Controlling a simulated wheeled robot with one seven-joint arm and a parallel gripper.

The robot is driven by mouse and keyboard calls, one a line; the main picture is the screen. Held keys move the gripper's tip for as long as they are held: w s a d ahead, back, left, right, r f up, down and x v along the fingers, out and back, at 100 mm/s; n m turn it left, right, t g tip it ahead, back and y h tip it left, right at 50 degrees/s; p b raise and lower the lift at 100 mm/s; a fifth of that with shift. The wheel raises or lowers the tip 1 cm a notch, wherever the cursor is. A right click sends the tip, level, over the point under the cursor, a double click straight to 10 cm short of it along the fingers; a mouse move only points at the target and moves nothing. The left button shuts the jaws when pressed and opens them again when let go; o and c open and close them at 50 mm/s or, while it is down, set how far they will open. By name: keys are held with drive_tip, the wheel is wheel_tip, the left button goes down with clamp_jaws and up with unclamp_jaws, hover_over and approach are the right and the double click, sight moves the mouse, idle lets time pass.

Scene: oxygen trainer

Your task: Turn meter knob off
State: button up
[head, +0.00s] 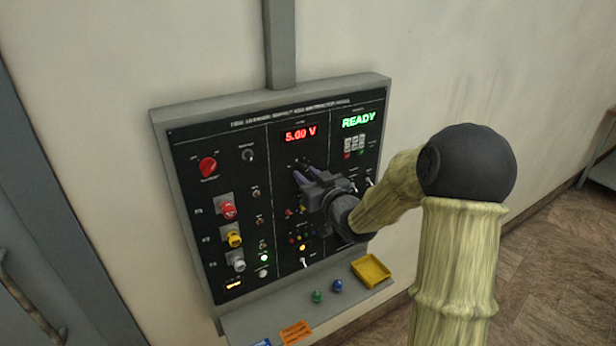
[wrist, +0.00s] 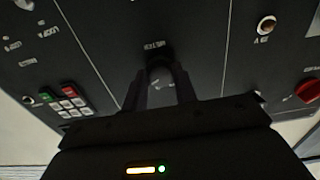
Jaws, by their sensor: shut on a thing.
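The dark meter knob (wrist: 161,75) is in the middle panel of the wall-mounted control box, under the red display (head: 301,133), which reads about 5.00 V. My gripper (head: 298,172) reaches it from the front right. In the wrist view my gripper's fingertips (wrist: 160,72) are closed around the sides of the knob, below its small label. In the head view the fingers mostly hide the knob. I cannot tell which way its pointer faces.
A red rotary switch (head: 208,166) and the red (head: 228,210), yellow (head: 234,240) and white (head: 238,264) knobs are at left. A keypad (head: 355,145) sits under the green READY display (head: 359,120). The shelf below holds a yellow tray (head: 371,270) and small green (head: 317,296) and blue (head: 337,286) pieces.

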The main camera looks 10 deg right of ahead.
drive_tip(key=shift+f+n+b, duration=0.15)
drive_tip(key=shift+n+b, duration=0.35)
drive_tip(key=shift+b, duration=0.4)
drive_tip(key=shift+f+n+b, duration=0.1)
drive_tip(key=shift+n+b, duration=0.4)
drive_tip(key=shift+b, duration=0.55)
drive_tip(key=n+b, duration=0.9)
drive_tip(key=b, duration=0.4)
drive_tip(key=shift+n, duration=0.3)
drive_tip(key=n+b, duration=0.8)
drive_tip(key=n, duration=0.1)
drive_tip(key=shift+r+n+b, duration=0.25)
drive_tip(key=shift+n+b, duration=0.95)
drive_tip(key=shift+n, duration=0.5)
